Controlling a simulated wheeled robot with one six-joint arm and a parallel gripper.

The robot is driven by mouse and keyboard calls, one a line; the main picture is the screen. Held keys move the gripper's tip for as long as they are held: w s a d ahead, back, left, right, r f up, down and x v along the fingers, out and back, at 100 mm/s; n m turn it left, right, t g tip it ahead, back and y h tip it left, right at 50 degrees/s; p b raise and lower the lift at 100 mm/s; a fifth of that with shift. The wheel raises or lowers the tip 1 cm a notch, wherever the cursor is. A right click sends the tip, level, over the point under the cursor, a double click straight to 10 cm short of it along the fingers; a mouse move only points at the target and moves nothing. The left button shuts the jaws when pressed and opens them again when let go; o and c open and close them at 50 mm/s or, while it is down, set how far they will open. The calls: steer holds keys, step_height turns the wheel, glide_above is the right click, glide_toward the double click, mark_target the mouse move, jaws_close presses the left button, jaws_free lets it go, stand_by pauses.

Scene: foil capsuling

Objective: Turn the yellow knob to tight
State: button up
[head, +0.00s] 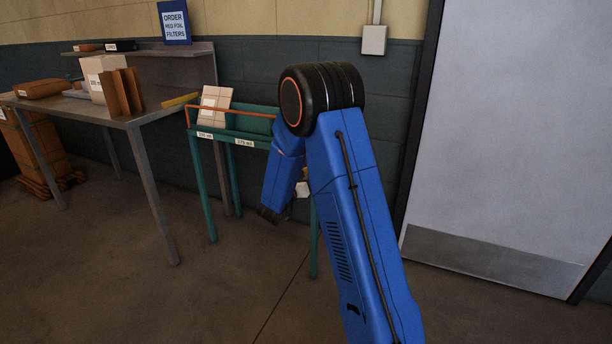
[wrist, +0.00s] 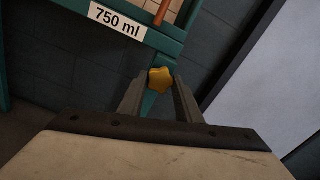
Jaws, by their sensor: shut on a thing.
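The yellow knob (wrist: 160,79) is a lobed star shape on a green post, just under the green rail marked "750 ml", in the wrist view. My gripper (wrist: 159,86) has one finger on each side of the knob and is shut on it. The knob's face is partly visible between the fingertips. Its thread and how tight it sits cannot be seen. In the head view my blue arm hides most of the knob and the fingers.
The green rack (head: 203,190) stands against the wall, with a carton (head: 215,103) on it and an orange rail along it. A grey workbench (head: 150,118) with boxes is at left. A pale door (head: 510,130) is at right. Open floor lies in front.

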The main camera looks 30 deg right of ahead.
steer(key=shift+f, duration=0.15)
steer(key=o, duration=1)
steer(key=shift+o, duration=0.2)
steer(key=v, duration=1.7)
steer(key=shift+s+a, duration=0.2)
steer(key=shift+w, duration=0.1)
